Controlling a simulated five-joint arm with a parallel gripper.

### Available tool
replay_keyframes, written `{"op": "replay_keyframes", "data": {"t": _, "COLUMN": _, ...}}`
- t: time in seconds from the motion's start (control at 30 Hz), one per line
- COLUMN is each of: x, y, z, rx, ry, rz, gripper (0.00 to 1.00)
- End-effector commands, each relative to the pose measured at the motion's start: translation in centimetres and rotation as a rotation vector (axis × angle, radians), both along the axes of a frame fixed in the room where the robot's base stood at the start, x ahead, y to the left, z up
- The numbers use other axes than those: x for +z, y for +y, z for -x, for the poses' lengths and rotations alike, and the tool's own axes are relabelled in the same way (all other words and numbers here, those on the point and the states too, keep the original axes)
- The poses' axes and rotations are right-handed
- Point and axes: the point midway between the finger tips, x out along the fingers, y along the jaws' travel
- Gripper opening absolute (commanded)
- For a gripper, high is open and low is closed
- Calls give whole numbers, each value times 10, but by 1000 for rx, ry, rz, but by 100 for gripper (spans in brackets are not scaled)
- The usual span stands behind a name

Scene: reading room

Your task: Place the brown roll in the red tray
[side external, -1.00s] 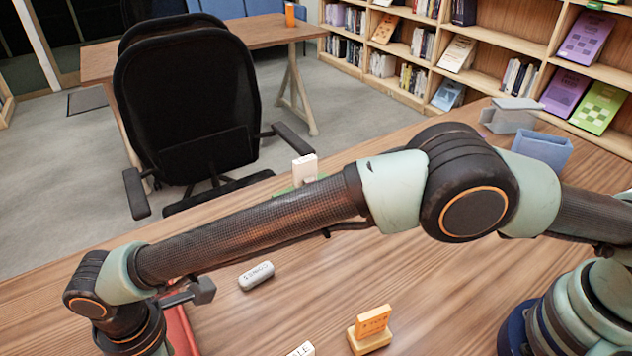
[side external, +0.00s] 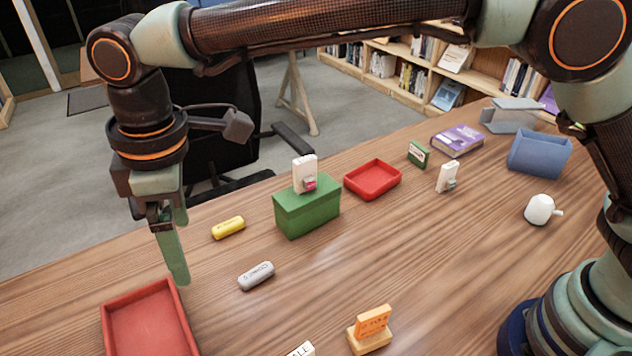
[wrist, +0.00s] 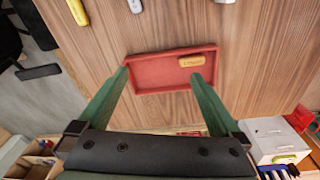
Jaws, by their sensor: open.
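The near red tray (side external: 112,318) lies at the lower left of the side view, cut off by the bottom edge. The wrist view shows this red tray (wrist: 150,72) with the brown roll (wrist: 191,61) lying inside it, near its right end. The roll is not visible in the side view. My gripper (side external: 175,272) points down above the tray. In the wrist view my gripper (wrist: 159,76) has its green fingers wide apart, with nothing between them, and the roll is beyond the fingertips.
A yellow roll (side external: 228,228) and a grey roll (side external: 256,276) lie on the table. A green box (side external: 308,211) bears a small white object (side external: 305,172). A second red tray (side external: 372,179) is behind it. An orange sign block (side external: 370,330) stands in front.

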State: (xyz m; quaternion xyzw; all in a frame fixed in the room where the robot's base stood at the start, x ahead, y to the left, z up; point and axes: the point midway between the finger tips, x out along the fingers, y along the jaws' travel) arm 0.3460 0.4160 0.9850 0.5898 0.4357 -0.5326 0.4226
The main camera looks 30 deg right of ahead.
Motion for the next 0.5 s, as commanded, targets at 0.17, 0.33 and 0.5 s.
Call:
{"op": "replay_keyframes", "data": {"t": 0.17, "x": 46, "y": -90, "z": -35, "rx": -245, "ry": -49, "rz": -64, "gripper": 100}}
{"op": "replay_keyframes", "data": {"t": 0.33, "x": 73, "y": -175, "z": -42, "rx": -470, "ry": -99, "rz": -117, "gripper": 100}}
{"op": "replay_keyframes", "data": {"t": 0.5, "x": 86, "y": -256, "z": -30, "rx": -693, "ry": -154, "rz": -170, "gripper": 100}}
